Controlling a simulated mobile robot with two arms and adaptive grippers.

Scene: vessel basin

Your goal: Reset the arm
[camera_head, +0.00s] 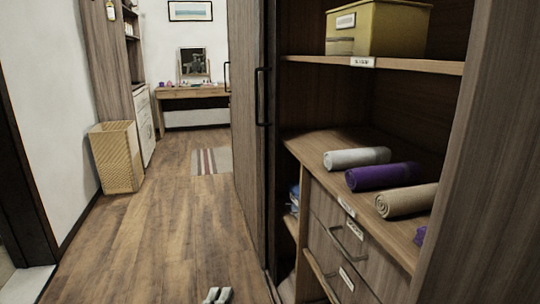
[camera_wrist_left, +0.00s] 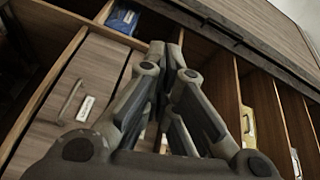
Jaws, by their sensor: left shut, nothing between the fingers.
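My left gripper (camera_head: 218,295) shows only as its fingertips at the bottom edge of the head view, above the wooden floor and left of the open cabinet. In the left wrist view my left gripper (camera_wrist_left: 166,50) has its fingers drawn together, with nothing held between them. The rest of the left arm is hidden below the head view. My right gripper is in neither view.
The open cabinet (camera_head: 370,66) stands close on the right, with rolled grey, purple (camera_head: 383,176) and tan towels above drawers. A sliding door (camera_head: 247,120) is beside it. A wicker basket (camera_head: 117,158) stands at the left wall. The floor (camera_head: 170,230) between is clear.

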